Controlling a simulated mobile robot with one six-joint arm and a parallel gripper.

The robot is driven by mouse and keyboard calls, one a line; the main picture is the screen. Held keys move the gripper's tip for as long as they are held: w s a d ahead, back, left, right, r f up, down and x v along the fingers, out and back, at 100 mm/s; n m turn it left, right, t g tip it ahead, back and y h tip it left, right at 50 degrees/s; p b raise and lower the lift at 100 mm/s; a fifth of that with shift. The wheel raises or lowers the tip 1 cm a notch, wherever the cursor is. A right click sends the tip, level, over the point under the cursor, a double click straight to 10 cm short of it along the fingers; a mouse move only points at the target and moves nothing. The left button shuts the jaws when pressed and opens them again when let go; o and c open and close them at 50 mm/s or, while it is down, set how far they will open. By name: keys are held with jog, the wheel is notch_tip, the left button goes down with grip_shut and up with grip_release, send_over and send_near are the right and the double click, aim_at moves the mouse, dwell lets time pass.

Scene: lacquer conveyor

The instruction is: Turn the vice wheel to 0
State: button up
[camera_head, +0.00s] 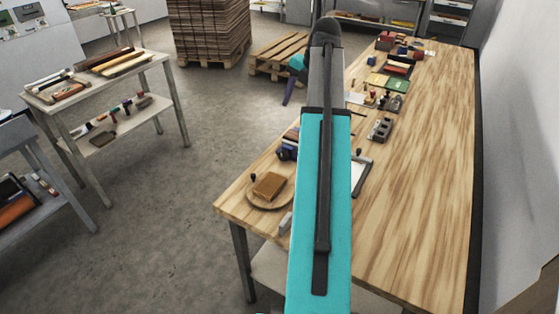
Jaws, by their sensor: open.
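A small dark-blue and black device (287,152), which looks like the vice, sits at the left edge of the wooden workbench (425,190). My arm partly covers it. Its wheel and any scale or mark are too small to make out. My teal and black arm rises through the middle of the view. What looks like part of my gripper (288,92) shows left of the arm, beyond the bench's left edge. It is above and farther away than the blue device, apart from it. The rest of the gripper is hidden behind my arm, and nothing is seen held.
A round wooden board (281,203) with a brown block (268,186) stands at the bench's near left corner. A grey box with knobs (380,130) and several small items line the left side farther back. The right half is clear. A side table (155,65) stands left across open floor.

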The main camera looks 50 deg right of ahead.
jog(key=b, duration=0.8)
send_near(285, 152)
notch_tip(285, 152, up, 4)
jog(key=shift+s+f, duration=0.2)
jog(key=shift+s, duration=0.25)
jog(key=shift+f+p, duration=0.1)
jog(key=shift+p, duration=0.2)
jog(key=shift+p+x, duration=0.65)
jog(key=shift+x, duration=6.15)
jog(key=shift+c, duration=0.2)
jog(key=c, duration=1)
